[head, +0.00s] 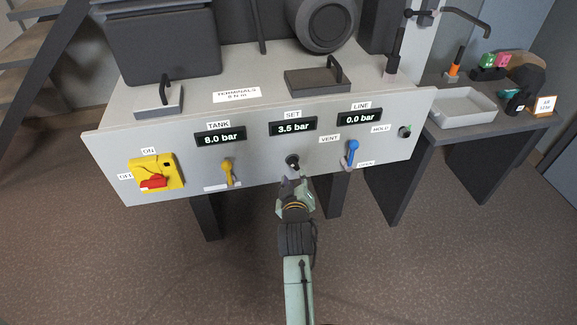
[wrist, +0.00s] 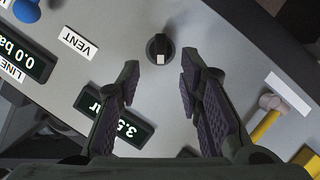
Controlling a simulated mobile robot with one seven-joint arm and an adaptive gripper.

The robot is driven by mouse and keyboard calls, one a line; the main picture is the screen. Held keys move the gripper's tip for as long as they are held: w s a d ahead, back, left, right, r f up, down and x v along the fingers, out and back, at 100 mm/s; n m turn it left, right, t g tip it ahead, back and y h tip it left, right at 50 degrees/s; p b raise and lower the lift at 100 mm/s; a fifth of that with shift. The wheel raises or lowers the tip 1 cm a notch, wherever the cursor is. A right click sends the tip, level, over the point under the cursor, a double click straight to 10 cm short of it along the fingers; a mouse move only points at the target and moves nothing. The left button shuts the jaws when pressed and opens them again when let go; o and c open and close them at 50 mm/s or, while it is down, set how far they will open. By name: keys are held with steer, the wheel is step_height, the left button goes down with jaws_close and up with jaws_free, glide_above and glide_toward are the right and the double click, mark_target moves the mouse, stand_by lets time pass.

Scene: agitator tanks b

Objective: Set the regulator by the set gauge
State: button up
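The set gauge (head: 293,127) on the panel reads 3.5 bar; it also shows partly in the wrist view (wrist: 125,125), behind a finger. The regulator knob (head: 292,161) is black with a pale mark and sits below the set gauge. In the wrist view the knob (wrist: 160,48) lies ahead of the gap between my fingertips. My gripper (head: 295,181) is open in front of the panel, and the wrist view shows its two fingers (wrist: 158,78) apart with nothing between them. The knob looks clear of both fingers.
The tank gauge (head: 220,136) reads 8.0 bar, the line gauge (head: 360,118) 0.0 bar. A yellow lever (head: 228,172) is left of the knob, a blue vent lever (head: 352,152) right. A red switch on a yellow plate (head: 154,172) is far left. A grey tray (head: 461,107) stands on the right table.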

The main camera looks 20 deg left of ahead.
mark_target(295, 166)
steer(key=x, duration=0.7)
steer(key=shift+w+a+p, duration=0.15)
steer(key=shift+w+p, duration=0.15)
steer(key=shift+p, duration=0.05)
steer(key=shift+c, duration=0.3)
jaws_close()
